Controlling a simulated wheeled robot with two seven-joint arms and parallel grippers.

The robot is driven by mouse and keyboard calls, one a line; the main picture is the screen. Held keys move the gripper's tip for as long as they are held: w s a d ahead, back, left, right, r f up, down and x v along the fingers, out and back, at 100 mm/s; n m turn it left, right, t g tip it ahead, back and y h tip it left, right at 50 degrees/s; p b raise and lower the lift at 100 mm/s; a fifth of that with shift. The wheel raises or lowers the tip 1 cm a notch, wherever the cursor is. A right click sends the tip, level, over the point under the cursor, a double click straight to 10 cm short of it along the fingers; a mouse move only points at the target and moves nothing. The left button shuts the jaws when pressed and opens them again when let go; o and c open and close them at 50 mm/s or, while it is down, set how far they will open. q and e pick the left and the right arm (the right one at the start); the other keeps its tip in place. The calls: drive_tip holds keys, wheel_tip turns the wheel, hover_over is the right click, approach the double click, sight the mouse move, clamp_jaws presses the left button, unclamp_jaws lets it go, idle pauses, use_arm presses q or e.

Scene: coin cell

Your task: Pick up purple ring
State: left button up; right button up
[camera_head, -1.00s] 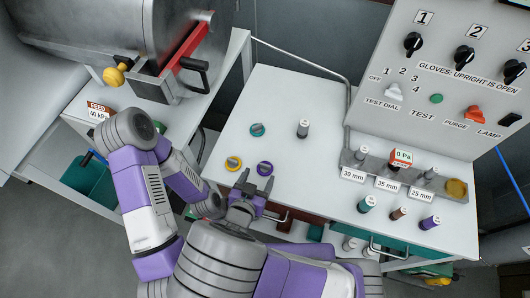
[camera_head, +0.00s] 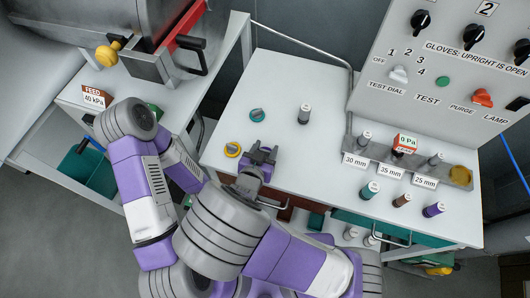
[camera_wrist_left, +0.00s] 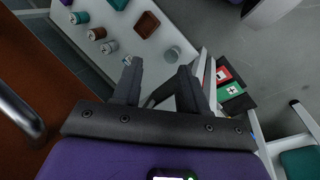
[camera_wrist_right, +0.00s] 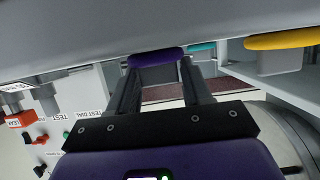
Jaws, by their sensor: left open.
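The purple ring shows in the right wrist view (camera_wrist_right: 155,57), at the fingertips of my right gripper (camera_wrist_right: 160,72). It spans about the gap between the two fingers, which stand apart; I see no clear grip on it. In the head view my right gripper (camera_head: 262,153) is low over the white table's front left part and hides the purple ring. My left gripper (camera_wrist_left: 158,72) is open and empty in the left wrist view, with the floor and table edge beyond its fingers.
A yellow ring (camera_head: 232,149) lies just left of my right gripper, and a teal ring (camera_head: 257,115) behind it. A grey cylinder (camera_head: 304,114) stands to the right. A sloped rack (camera_head: 410,165) and several coloured cylinders are on the right; the white table's middle (camera_head: 315,155) is clear.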

drive_tip(key=c, duration=0.5)
